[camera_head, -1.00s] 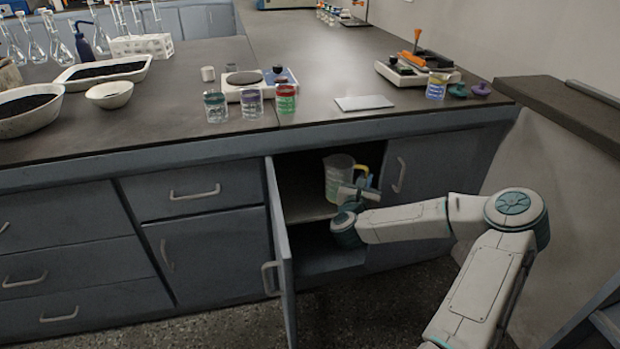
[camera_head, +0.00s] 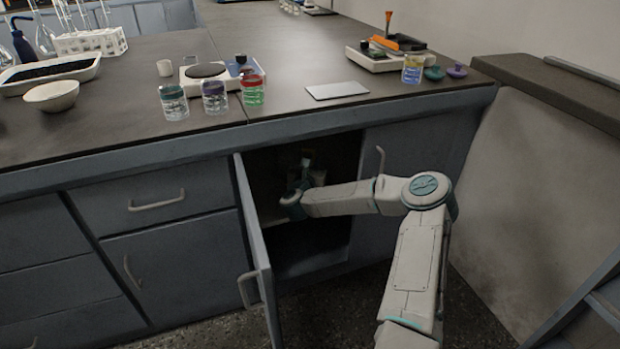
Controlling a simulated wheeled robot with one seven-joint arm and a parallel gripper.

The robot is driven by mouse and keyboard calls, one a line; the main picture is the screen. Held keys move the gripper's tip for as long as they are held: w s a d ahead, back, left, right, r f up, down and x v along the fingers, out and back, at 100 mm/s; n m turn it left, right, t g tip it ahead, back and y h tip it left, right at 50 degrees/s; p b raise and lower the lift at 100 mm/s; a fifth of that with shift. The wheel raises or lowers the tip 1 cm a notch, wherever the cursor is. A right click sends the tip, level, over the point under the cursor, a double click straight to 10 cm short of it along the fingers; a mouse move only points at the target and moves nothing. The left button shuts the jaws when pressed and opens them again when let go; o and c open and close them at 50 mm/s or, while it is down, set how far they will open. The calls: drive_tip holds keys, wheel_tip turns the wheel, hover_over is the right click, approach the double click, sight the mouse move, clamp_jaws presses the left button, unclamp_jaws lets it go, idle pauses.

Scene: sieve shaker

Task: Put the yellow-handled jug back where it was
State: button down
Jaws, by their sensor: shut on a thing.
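My gripper (camera_head: 306,166) is inside the open, dark cabinet under the bench. It is shut on the yellow-handled jug (camera_head: 308,153). Only a small dim bit of the yellow handle shows. The jug's clear body is lost in the shadow and behind my wrist, so I cannot tell whether it touches the shelf. The cabinet door (camera_head: 257,245) stands swung open on the left of the opening. My arm reaches in from the right.
The bench top's front edge runs above the cabinet opening. Jars with green, purple and red contents (camera_head: 252,90), a balance (camera_head: 205,76) and a flat grey plate (camera_head: 337,90) stand on it. A closed cabinet door (camera_head: 415,165) is to the right of the opening. The floor in front is clear.

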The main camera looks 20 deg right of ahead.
drive_tip(key=shift+w+a+f+b, duration=0.15)
drive_tip(key=shift+f+b, duration=0.35)
drive_tip(key=shift+f, duration=0.6)
drive_tip(key=shift+w+d+f+b, duration=0.1)
drive_tip(key=shift+w+f+b, duration=0.3)
drive_tip(key=shift+f, duration=0.7)
drive_tip(key=shift+s, duration=0.15)
drive_tip(key=shift+a+f, duration=0.1)
drive_tip(key=shift+f, duration=0.05)
drive_tip(key=c, duration=1.5)
unclamp_jaws()
drive_tip(key=p+v, duration=0.3)
drive_tip(key=v, duration=0.9)
